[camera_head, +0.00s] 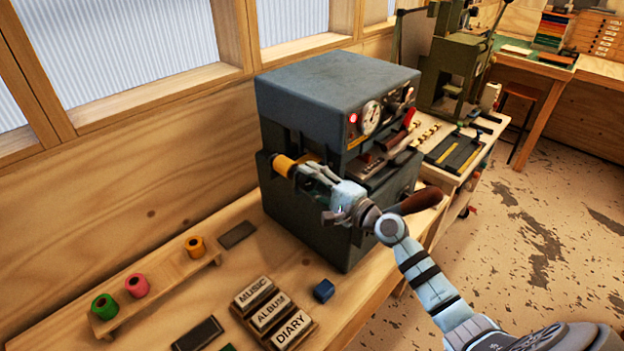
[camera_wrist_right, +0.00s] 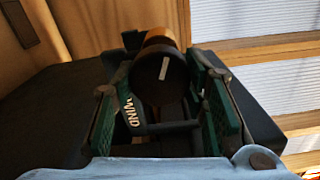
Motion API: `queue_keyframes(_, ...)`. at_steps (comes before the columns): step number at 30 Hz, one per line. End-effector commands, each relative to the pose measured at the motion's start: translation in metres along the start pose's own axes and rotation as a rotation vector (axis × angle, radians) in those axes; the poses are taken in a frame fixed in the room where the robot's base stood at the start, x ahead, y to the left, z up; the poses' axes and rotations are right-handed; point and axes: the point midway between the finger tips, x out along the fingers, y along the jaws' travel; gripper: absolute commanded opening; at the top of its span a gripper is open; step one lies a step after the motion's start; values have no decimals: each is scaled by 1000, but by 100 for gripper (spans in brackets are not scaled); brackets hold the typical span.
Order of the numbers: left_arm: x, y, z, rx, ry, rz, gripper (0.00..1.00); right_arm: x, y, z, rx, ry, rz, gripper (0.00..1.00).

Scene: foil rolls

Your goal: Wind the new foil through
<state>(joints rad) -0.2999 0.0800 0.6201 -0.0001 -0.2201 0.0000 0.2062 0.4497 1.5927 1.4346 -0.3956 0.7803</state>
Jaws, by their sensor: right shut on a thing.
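A dark press machine (camera_head: 335,92) stands on the bench against the wall. A gold-orange foil roll (camera_head: 284,165) sticks out at its left side, and it also shows in the right wrist view (camera_wrist_right: 158,44). In that view a black round knob (camera_wrist_right: 164,78) with a white line on its face sits at the near end of the roll. A curved "WIND" label (camera_wrist_right: 130,112) is below it. My right gripper (camera_head: 304,171) is at the roll's end, its green-padded fingers on both sides of the knob, shut on it. My left gripper is out of view.
A wooden rack with a green roll (camera_head: 104,306), a pink roll (camera_head: 137,286) and an orange roll (camera_head: 195,246) is at the left. Title blocks (camera_head: 268,312) and a small blue block (camera_head: 324,290) lie in front of the machine. A brown-handled lever (camera_head: 421,200) is beside my right arm.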

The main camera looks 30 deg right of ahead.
Motion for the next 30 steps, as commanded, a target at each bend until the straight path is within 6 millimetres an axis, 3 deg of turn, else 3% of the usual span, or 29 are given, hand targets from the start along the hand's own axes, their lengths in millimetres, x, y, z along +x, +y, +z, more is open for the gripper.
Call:
queue_keyframes(10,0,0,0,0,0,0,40,1,-3,1,2,-1,-6,12)
queue_keyframes(11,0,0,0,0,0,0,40,1,-3,1,2,-1,-7,43)
queue_keyframes(15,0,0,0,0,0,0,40,0,-2,0,2,-1,-5,61)
queue_keyframes(26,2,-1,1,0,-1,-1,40,-1,-1,-1,-26,1,-3,61)
queue_keyframes(30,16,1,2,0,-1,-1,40,-1,2,-1,-271,2,-4,61)
